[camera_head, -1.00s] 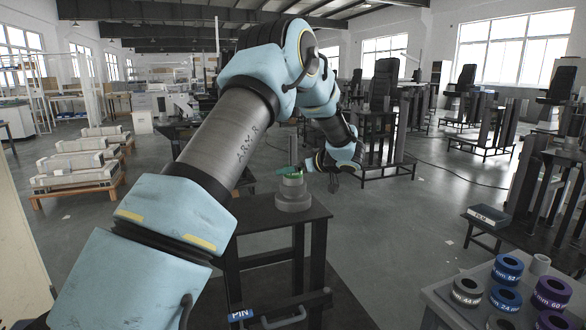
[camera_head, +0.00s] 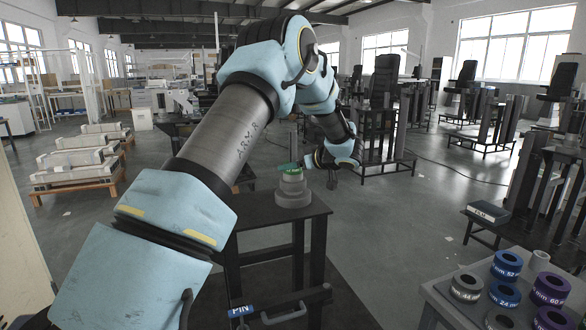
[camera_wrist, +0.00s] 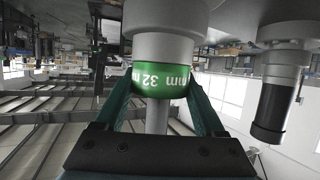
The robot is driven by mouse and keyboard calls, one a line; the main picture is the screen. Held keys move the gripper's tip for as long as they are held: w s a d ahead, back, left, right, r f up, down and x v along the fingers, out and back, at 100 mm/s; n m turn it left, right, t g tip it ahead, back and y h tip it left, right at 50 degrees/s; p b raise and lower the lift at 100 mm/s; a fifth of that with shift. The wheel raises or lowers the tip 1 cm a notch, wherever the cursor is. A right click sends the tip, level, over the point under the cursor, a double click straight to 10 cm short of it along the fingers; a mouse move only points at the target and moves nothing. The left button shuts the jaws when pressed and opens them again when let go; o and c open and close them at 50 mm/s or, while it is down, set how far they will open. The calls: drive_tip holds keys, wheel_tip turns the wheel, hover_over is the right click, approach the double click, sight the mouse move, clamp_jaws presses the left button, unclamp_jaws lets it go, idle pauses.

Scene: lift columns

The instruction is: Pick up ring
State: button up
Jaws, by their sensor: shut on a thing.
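The green ring (camera_head: 291,170), marked "32 mm", is around an upright grey pin on a stepped grey stack (camera_head: 293,193). The stack stands on a dark table. In the wrist view the ring (camera_wrist: 165,80) is between the two teal fingers of my gripper (camera_wrist: 163,92), which is shut on it. The pin (camera_wrist: 156,116) shows through the ring. The grey stack (camera_wrist: 163,48) is right against the ring's other side; I cannot tell whether there is a small gap. In the head view my gripper (camera_head: 300,166) reaches in from the right, and its fingertips are small.
At the lower right, a table holds several rings, among them blue (camera_head: 507,266), grey (camera_head: 467,288) and purple (camera_head: 551,289) ones. A grey and black column (camera_wrist: 277,95) stands right in the wrist view.

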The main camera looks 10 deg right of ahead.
drive_tip(key=shift+c, duration=0.8)
drive_tip(key=shift+r, duration=0.15)
wheel_tip(320, 180, up, 18)
drive_tip(key=shift+f+b, duration=0.1)
drive_tip(key=shift+b, duration=0.7)
